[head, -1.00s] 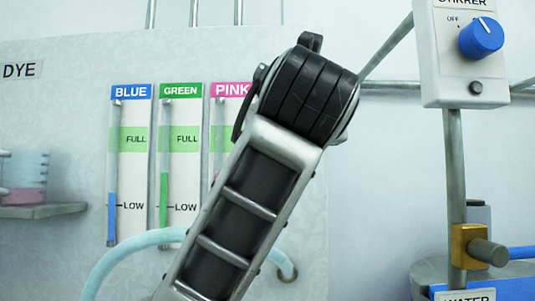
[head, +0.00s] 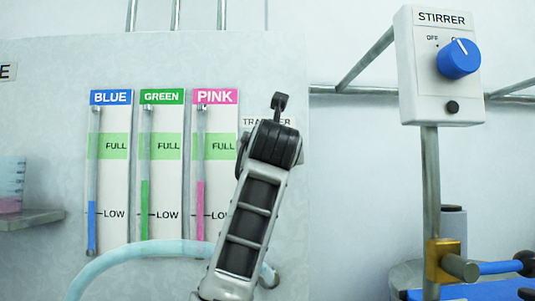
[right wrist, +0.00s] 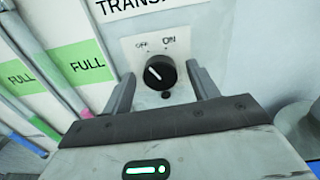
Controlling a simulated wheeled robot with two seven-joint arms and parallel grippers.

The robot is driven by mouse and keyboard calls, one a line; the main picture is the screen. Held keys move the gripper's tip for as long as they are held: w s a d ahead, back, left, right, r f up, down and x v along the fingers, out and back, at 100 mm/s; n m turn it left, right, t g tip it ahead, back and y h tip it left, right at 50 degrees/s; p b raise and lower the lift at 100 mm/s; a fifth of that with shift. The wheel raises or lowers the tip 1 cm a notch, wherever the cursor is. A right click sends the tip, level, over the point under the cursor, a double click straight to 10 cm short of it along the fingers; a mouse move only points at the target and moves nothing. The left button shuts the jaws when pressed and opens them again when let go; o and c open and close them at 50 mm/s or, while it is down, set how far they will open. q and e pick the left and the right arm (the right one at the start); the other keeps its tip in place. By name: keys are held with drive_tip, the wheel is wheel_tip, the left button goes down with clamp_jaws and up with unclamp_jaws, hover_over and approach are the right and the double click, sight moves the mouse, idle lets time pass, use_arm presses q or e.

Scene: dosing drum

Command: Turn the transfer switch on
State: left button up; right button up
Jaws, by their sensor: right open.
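The transfer switch is a black round knob (right wrist: 160,72) on a pale plate marked OFF and ON, in the right wrist view. Its white mark points to the upper left, on the OFF side. My right gripper (right wrist: 160,76) is open, with one finger on each side of the knob. I cannot tell whether the fingers touch it. In the head view my right arm covers the switch, and only part of the TRANSFER label (head: 268,122) shows above it. My left gripper is not in view.
Blue (head: 108,175), green (head: 158,170) and pink (head: 212,150) level gauges stand left of my arm. A pale hose (head: 130,257) runs below them. A stirrer box (head: 420,80) with a blue knob (head: 458,59) is on a post at the right.

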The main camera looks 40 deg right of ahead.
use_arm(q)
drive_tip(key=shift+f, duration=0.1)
use_arm(e)
drive_tip(key=c, duration=1)
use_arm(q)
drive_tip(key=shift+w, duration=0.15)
use_arm(e)
drive_tip(key=shift+f+m, duration=0.1)
drive_tip(key=shift+m, duration=0.3)
use_arm(q)
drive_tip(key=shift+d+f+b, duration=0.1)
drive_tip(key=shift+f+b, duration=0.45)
drive_tip(key=shift+b, duration=1.3)
use_arm(e)
drive_tip(key=shift+m, duration=5.5)
drive_tip(key=shift+d, duration=0.1)
